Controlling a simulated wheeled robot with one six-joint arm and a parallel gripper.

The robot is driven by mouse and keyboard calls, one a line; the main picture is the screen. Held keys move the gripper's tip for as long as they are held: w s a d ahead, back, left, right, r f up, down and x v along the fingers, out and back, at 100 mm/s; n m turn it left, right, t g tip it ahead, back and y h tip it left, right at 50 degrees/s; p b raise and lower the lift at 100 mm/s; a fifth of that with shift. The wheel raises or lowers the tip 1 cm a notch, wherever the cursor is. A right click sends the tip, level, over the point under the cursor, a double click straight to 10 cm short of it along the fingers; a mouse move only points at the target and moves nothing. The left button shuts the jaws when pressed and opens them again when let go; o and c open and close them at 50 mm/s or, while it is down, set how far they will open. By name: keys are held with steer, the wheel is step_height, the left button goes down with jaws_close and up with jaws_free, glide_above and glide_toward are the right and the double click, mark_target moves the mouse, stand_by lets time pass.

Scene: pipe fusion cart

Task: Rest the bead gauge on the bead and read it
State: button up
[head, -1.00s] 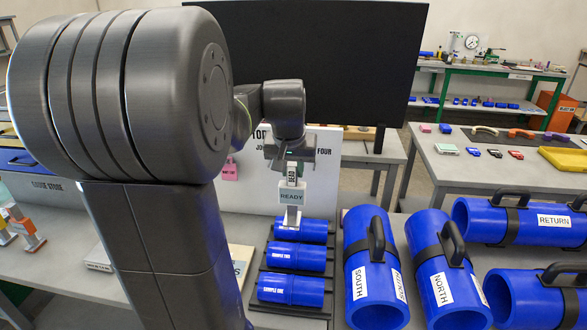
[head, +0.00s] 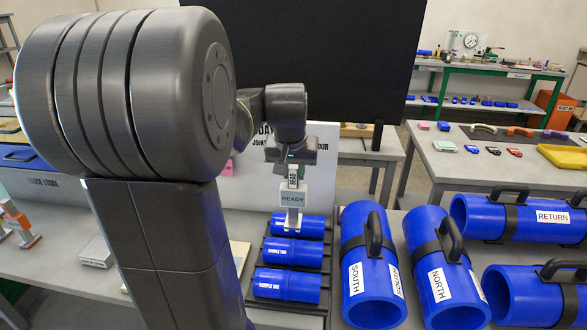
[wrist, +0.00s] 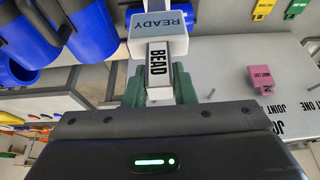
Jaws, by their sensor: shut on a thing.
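The bead gauge (head: 292,197) is a pale grey block with a dark "BEAD" label on its handle and a display reading "READY". My gripper (head: 290,166) is shut on its handle and holds it upright. In the wrist view the gauge (wrist: 157,42) stands out between the green fingertips (wrist: 159,85). The gauge's foot overlaps the farthest blue sample pipe (head: 314,229) in the head view; I cannot tell whether it touches. Two nearer sample pipes (head: 292,252) (head: 287,285) lie in the same dark rack. The bead itself is too small to make out.
A white lettered board (head: 325,180) stands behind my gripper. A pink tag (wrist: 261,80) hangs on it in the wrist view.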

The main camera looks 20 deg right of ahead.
mark_target(293, 205)
steer(key=shift+f+b, duration=1.95)
steer(key=shift+f, duration=1.2)
steer(key=shift+f+b, duration=0.4)
steer(key=shift+f, duration=0.15)
steer(key=shift+a+f, duration=0.1)
steer(key=shift+f, duration=0.1)
stand_by(1.4)
steer(key=shift+r+p, duration=2.8)
steer(key=shift+r, duration=0.9)
